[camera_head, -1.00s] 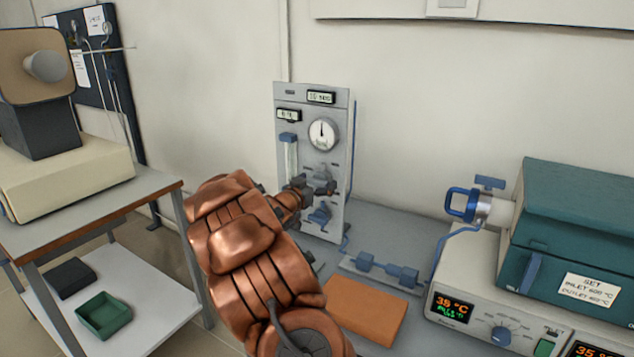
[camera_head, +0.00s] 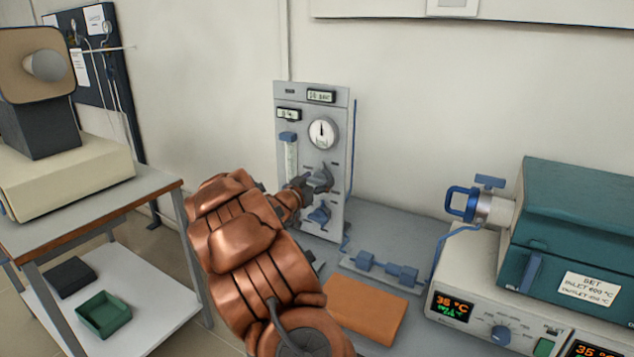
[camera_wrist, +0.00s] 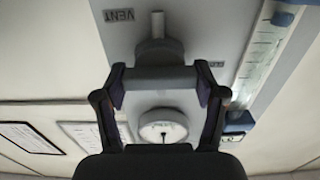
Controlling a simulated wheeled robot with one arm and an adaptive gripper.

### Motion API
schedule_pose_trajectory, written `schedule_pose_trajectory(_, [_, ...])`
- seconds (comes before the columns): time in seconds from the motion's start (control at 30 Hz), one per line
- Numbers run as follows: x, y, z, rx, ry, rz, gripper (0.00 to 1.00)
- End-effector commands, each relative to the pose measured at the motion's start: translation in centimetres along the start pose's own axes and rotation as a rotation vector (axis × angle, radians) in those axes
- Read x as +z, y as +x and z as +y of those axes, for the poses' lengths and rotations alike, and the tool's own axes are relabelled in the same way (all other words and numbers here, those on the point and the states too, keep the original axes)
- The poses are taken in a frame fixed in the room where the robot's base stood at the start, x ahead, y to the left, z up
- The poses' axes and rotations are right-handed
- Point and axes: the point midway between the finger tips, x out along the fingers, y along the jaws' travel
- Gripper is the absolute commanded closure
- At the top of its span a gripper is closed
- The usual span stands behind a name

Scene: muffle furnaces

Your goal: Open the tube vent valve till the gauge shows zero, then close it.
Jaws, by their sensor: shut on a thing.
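The grey gas panel (camera_head: 335,225) stands upright against the wall. Its round white gauge (camera_head: 323,133) has a needle pointing about straight up; its numbers are too small to read. The gauge also shows upside down in the wrist view (camera_wrist: 162,127). My gripper (camera_head: 308,184) is at the panel, below the gauge. In the wrist view it is shut on the grey bar handle of the vent valve (camera_wrist: 160,77), with one finger at each end of the bar. An upside-down VENT label (camera_wrist: 119,15) is beside the valve's stem.
A blue valve knob (camera_head: 319,215) sits just below my gripper. A flow tube (camera_wrist: 262,55) runs beside the vent valve. An orange pad (camera_head: 368,309) and a blue-fitted rail (camera_head: 385,270) lie on the bench. The teal furnace (camera_head: 575,225) is at the right.

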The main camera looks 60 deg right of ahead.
Motion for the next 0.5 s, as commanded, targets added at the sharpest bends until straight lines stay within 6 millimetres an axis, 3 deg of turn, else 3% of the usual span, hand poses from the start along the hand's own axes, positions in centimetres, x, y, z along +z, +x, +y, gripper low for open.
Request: schedule_pose_trajectory(0.5, [0.66,-0.10,0.01,0.000,0.229,-0.003,0.65])
